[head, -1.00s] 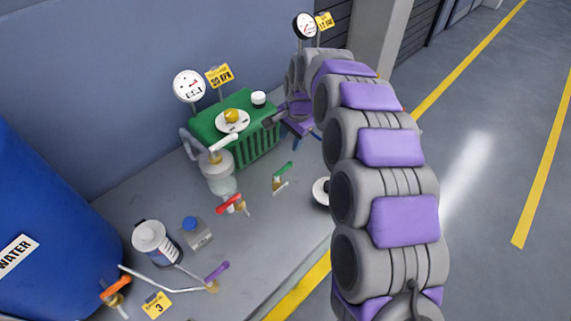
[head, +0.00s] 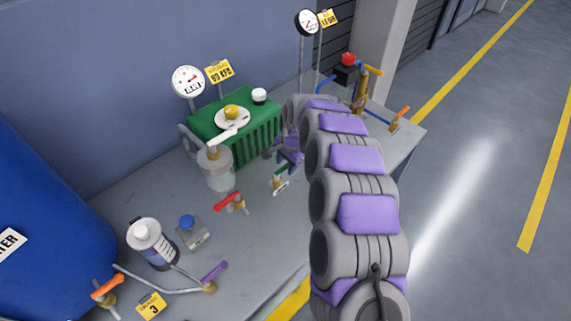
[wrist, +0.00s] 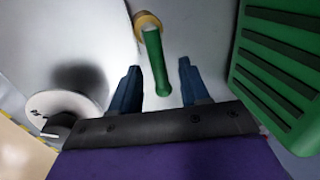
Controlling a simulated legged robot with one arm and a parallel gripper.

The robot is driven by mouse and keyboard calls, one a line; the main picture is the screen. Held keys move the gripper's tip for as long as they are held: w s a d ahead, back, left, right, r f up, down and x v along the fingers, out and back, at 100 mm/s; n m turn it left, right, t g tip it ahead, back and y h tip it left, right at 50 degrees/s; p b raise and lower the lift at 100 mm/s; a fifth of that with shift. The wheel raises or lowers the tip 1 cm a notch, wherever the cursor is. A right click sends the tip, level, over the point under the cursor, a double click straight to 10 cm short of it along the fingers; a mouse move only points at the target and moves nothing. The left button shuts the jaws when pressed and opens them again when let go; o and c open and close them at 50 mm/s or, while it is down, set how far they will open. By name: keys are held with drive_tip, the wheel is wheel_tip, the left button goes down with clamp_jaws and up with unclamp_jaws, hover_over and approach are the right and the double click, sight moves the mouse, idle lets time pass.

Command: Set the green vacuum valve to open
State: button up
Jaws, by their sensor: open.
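The green valve handle (head: 281,171) sits on a small brass fitting on the grey bench, in front of the green ribbed unit. In the wrist view the green handle (wrist: 156,62) points toward me from its brass body (wrist: 147,22), with its near end between the two blue fingertips. My gripper (wrist: 160,80) is open with a finger on each side of the handle, and a gap shows on both sides. In the head view my gripper (head: 280,157) is small and partly hidden by my arm, close to the valve.
The green ribbed unit (head: 256,143) stands close behind the valve and fills the right of the wrist view. A red-handled valve (head: 228,201) and a glass jar (head: 215,172) stand to the left. A white round object (wrist: 62,110) lies left of my gripper.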

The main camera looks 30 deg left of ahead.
drive_tip(key=shift+c, duration=0.3)
clamp_jaws()
idle(0.4)
